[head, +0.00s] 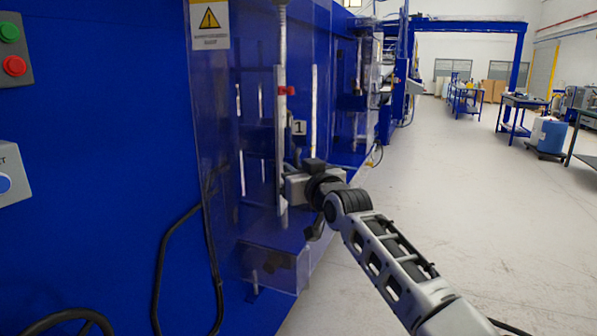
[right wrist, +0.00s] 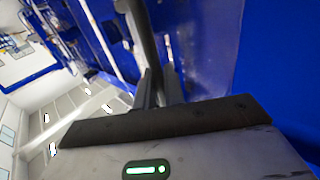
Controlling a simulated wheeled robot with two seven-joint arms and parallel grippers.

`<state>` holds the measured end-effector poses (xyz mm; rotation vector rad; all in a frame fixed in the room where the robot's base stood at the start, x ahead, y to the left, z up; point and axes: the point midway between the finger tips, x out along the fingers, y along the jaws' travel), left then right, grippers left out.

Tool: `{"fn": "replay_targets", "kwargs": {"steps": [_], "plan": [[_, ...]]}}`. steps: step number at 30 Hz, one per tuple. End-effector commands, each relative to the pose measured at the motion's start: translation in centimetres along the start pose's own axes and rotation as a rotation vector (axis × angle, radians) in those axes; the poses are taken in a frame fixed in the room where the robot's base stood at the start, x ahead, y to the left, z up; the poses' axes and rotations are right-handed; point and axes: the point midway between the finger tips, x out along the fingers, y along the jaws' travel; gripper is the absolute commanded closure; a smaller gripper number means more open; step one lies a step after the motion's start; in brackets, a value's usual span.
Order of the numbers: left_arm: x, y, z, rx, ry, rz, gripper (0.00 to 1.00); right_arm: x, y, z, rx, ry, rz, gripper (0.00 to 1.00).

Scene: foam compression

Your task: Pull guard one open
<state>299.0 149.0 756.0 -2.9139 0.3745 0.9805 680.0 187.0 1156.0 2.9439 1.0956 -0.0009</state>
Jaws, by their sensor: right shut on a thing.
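Guard one (head: 262,150) is a clear panel on the blue machine, with a white label "1" (head: 299,128) in its area. A long upright grey handle bar (head: 280,135) runs down its front, with a red piece (head: 287,91) beside it. My right gripper (head: 284,196) is shut on the lower part of this bar. In the right wrist view, the fingers (right wrist: 158,92) close around the dark bar (right wrist: 140,38), and the exact contact is partly hidden. I cannot tell how far the guard stands open. My left gripper is out of view.
The blue machine front (head: 110,130) fills the left side, with green and red buttons (head: 12,50) and a warning sign (head: 209,24). A black cable (head: 160,250) hangs below. Pale floor (head: 440,190) is free to the right, with blue carts (head: 525,115) far back.

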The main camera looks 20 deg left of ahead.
Motion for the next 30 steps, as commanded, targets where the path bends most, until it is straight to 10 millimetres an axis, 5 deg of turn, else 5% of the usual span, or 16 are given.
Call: {"fn": "replay_targets", "kwargs": {"steps": [8,9,22,30], "plan": [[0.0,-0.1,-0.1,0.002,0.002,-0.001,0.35,0.0,-0.1,-0.3,0.000,0.006,-0.001,1.00],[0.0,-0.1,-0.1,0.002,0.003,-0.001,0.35,0.0,-0.1,-0.3,0.000,0.006,-0.001,0.84],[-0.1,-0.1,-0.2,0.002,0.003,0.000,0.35,-0.4,-0.2,0.0,0.002,0.002,-0.005,0.84],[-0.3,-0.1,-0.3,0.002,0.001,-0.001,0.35,-3.1,0.0,0.0,0.004,0.004,0.000,0.84]]}}
